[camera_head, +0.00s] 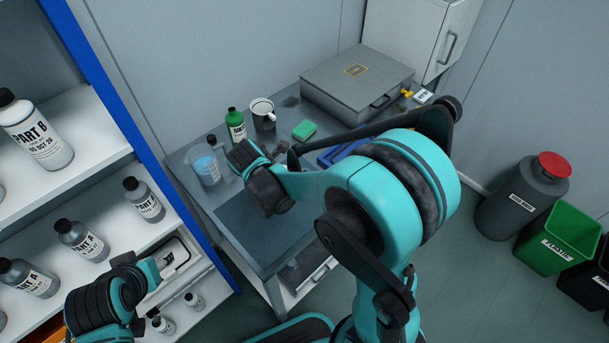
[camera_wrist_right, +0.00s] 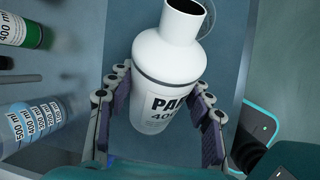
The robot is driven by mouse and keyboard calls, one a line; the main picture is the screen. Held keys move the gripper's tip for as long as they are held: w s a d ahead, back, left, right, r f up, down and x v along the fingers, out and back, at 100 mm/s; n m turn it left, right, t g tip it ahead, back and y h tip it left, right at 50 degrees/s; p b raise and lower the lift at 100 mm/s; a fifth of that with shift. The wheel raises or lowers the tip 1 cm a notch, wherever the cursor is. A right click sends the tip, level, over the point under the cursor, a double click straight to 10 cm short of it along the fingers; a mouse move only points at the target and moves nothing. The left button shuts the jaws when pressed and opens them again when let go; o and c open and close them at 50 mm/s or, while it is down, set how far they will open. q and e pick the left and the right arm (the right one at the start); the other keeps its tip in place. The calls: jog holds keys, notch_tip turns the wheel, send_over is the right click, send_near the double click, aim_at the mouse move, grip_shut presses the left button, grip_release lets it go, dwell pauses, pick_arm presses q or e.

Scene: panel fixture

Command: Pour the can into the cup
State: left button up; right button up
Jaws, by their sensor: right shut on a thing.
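My right gripper (camera_wrist_right: 162,88) is shut on a white can-like bottle (camera_wrist_right: 168,60) with black lettering, one finger pad on each side. Its dark mouth is open, with no cap seen. In the head view my right gripper (camera_head: 254,162) is over the bench, and the bottle is hidden there. A mug (camera_head: 263,112) with a pale rim stands behind it. A clear beaker (camera_head: 205,168) with blue on its side stands to its left; the beaker also shows in the right wrist view (camera_wrist_right: 42,122). My left gripper (camera_head: 128,266) is by the shelf, its fingers unclear.
A green bottle (camera_head: 235,125) stands between the beaker and mug. A green sponge (camera_head: 304,130), blue tray (camera_head: 340,156) and grey case (camera_head: 350,90) are further right. White shelves (camera_head: 95,115) with several labelled bottles are at left. The bench front (camera_head: 250,235) is bare.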

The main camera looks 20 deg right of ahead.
jog(key=shift+a+f+y+p, duration=0.3)
jog(key=shift+y, duration=0.5)
dwell(1.0)
jog(key=shift+a+r+y+p, duration=0.2)
jog(key=shift+r+y+p, duration=0.2)
jog(key=shift+y+p, duration=0.4)
dwell(1.1)
jog(key=shift+a+f+m+y, duration=0.15)
jog(key=shift+m+y, duration=0.25)
jog(key=shift+y, duration=0.5)
dwell(0.8)
jog(key=shift+d+r+y, duration=0.45)
jog(key=shift+r+y, duration=0.2)
jog(key=shift+y, duration=0.25)
dwell(1.7)
